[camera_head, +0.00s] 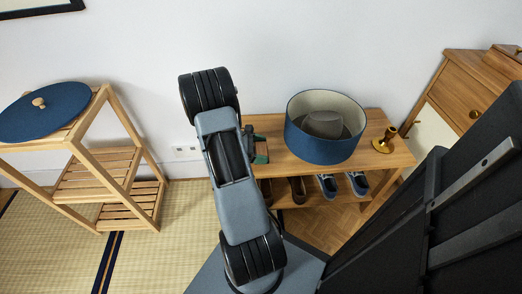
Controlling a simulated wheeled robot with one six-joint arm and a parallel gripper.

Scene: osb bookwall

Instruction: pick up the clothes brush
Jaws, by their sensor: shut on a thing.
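My arm rises in the middle of the view and covers the left end of the low wooden bench (376,158). My gripper (259,146) shows only in part, as a small dark shape with green at the arm's right edge, over the bench's left end. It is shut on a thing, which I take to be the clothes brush. The brush cannot be made out clearly, and my arm hides most of that spot. I cannot tell whether it touches the bench top.
A blue round box (320,150) with a grey hat (324,124) inside stands close right of the gripper. A brass candlestick (384,140) is further right. Shoes (328,187) sit on the lower shelf. A wooden rack (141,150) with a blue lid (45,113) stands left.

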